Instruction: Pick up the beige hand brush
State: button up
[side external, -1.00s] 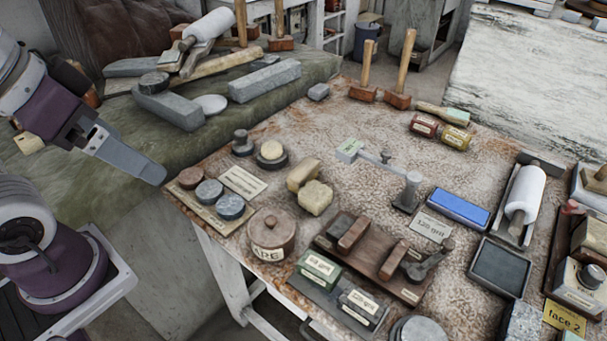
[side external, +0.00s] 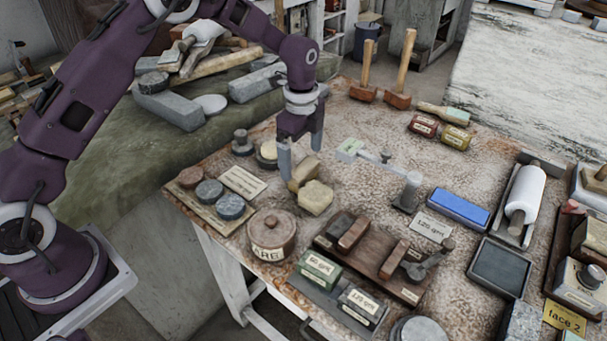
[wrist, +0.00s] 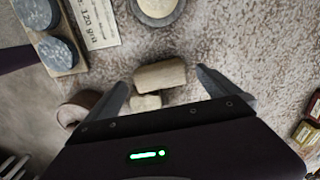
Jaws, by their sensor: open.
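The beige hand brush (side external: 306,171) appears as a beige block on the worktable, partly hidden by my gripper in the side view. In the wrist view the brush (wrist: 160,75) lies crosswise between the fingertips. My gripper (side external: 300,163) points down over it and is open, with one finger towards each end of the block. In the wrist view my gripper (wrist: 162,80) holds nothing, and gaps show beside the block. I cannot tell how far the fingertips are above the table.
A lumpy pale beige block (side external: 315,198) sits close in front of the brush. A round dish (side external: 267,152) is behind left, a lidded pot (side external: 272,234) in front left, and a metal stand (side external: 408,190) to the right. Bare tabletop shows behind right of the brush.

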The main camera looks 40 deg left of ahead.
aim_at(301, 167)
notch_tip(301, 167, down, 5)
jog(key=shift+s+a+f, duration=0.1)
jog(key=shift+f, duration=0.05)
jog(key=c, duration=1.3)
notch_tip(301, 167, up, 10)
jog(key=shift+r, duration=0.1)
jog(key=shift+c, duration=0.2)
